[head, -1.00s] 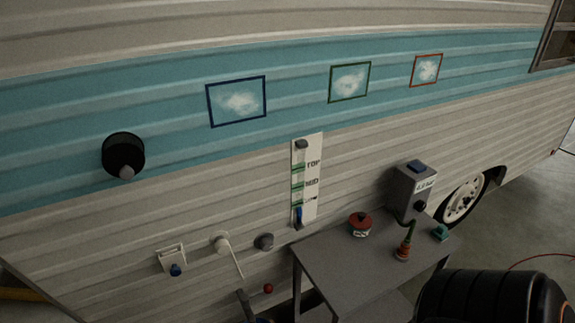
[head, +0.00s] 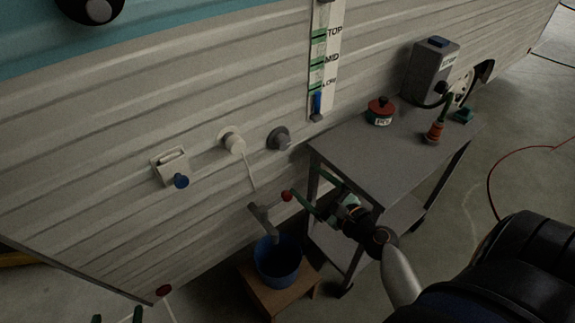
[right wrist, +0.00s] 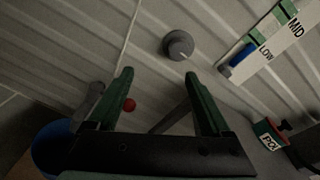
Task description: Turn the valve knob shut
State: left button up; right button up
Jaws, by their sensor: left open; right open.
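A spigot (head: 263,219) with a red ball knob (head: 287,196) sticks out low on the camper wall. A round grey knob (head: 279,139) sits on the wall above it, also in the right wrist view (right wrist: 178,45). My right gripper (head: 307,188) is open and empty near the red knob. In the right wrist view, its green fingers (right wrist: 159,75) point toward the wall, with the red knob (right wrist: 129,104) seen beside the left finger; contact is unclear. My left gripper (head: 117,317) is open at the bottom left edge, mostly cut off.
A blue bucket (head: 278,278) stands on a wooden box (head: 309,285) below the spigot. A grey table (head: 365,153) at the right holds a red-lidded pot (head: 380,112) and a grey box (head: 433,70). A white knob (head: 232,143) and a level gauge (head: 325,45) are on the wall.

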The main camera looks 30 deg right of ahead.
jog(key=d+m+t+b, duration=0.1)
jog(key=d+m, duration=0.1)
jog(key=m, duration=0.2)
send_near(285, 145)
jog(key=w, duration=0.2)
jog(key=shift+h, duration=0.4)
jog(key=w, duration=0.5)
jog(key=shift+w+a, duration=0.3)
jog(key=shift+w, duration=0.1)
pick_arm(q)
jog(key=shift+w+f, duration=0.25)
jog(key=shift+f, duration=0.45)
pick_arm(e)
jog(key=shift+w, duration=0.75)
grip_shut()
